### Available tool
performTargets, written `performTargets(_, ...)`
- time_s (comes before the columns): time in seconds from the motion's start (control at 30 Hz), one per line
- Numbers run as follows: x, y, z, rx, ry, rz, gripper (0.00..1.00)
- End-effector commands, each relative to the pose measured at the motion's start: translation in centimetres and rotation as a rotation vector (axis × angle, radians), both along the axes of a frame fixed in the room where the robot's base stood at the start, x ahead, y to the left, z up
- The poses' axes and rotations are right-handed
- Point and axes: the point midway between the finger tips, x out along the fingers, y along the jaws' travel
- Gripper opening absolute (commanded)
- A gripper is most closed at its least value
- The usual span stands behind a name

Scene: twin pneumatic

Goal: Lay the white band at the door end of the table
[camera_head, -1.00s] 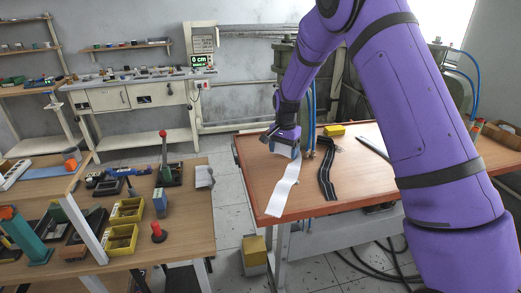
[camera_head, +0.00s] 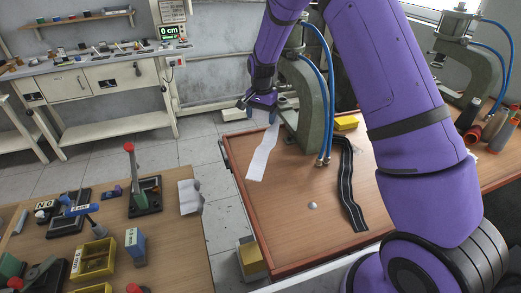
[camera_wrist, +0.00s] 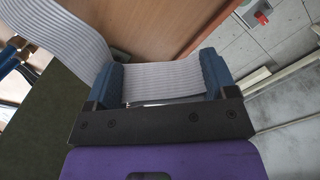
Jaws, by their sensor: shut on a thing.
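The white band (camera_head: 262,160) is a pale, ribbed strip. My gripper (camera_head: 263,103) is shut on one end of it at the far left corner of the wooden table (camera_head: 265,220). The band's free part runs toward the camera over the table's left side; I cannot tell whether it touches the top. In the wrist view, the band (camera_wrist: 165,78) lies across between the blue fingers of my gripper (camera_wrist: 163,85) and trails off to the upper left. A black band with pale stripes (camera_head: 346,190) lies wavy on the table, right of the white one.
A green press (camera_head: 308,110) with blue hoses stands at the table's back, close to my gripper. A yellow block (camera_head: 346,122) and a small pale round piece (camera_head: 312,205) are on the table. A cluttered workbench (camera_head: 180,240) stands left, across a floor gap.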

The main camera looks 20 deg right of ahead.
Motion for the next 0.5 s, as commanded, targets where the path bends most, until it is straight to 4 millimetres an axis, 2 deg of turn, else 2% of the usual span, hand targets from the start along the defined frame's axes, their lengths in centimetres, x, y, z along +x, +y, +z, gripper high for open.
performTargets(0.2, -0.1, 0.0, -3.9, 0.0, 0.004, 0.0, 0.56)
performTargets(0.5, 0.0, 0.0, -6.3, -0.001, 0.002, 0.0, 0.56)
